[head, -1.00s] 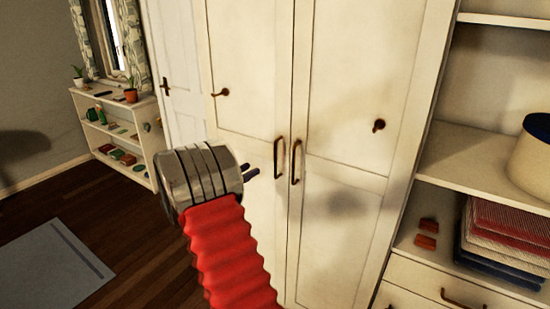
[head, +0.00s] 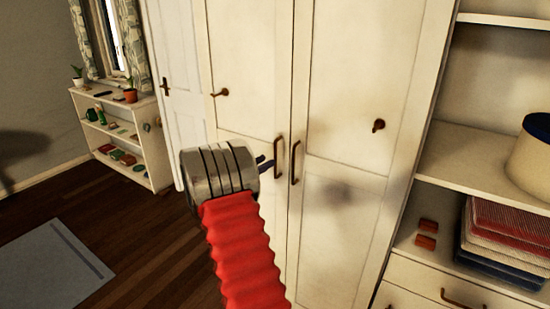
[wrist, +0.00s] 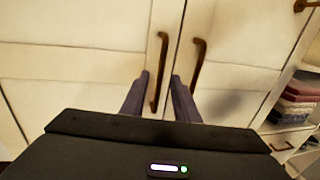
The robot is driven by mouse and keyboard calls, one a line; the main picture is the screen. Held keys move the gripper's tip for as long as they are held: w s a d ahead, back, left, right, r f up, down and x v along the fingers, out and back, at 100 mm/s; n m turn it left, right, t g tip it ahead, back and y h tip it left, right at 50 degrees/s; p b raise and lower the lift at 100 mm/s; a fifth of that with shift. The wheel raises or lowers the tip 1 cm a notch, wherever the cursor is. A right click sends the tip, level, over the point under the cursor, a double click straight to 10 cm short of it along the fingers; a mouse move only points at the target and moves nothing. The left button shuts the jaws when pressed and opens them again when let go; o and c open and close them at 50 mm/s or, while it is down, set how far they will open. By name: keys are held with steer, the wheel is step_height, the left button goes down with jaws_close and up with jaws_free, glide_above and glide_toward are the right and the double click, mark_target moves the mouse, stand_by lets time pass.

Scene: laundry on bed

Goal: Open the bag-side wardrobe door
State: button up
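The cream wardrobe has a left door (head: 243,100) and a right door (head: 350,90), and both look shut. The left door's bronze handle (head: 279,158) and the right door's handle (head: 295,163) hang side by side at the middle seam. My gripper (head: 265,163) is just left of the left handle in the head view. In the wrist view my gripper (wrist: 158,88) is open, with the left handle (wrist: 160,65) appearing between its fingers. The right handle (wrist: 196,68) lies outside the right finger. Contact cannot be told. No bag is visible.
Open shelves at right hold folded cloths (head: 510,232) and a round box (head: 532,160). A low shelf (head: 150,150) stands at far left. The floor (head: 140,225) at left is open.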

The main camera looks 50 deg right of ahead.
steer(key=shift+s+d, duration=0.2)
steer(key=shift+d, duration=1.4)
steer(key=shift+s+d, duration=0.15)
steer(key=shift+d, duration=1.4)
steer(key=shift+c, duration=0.3)
jaws_close()
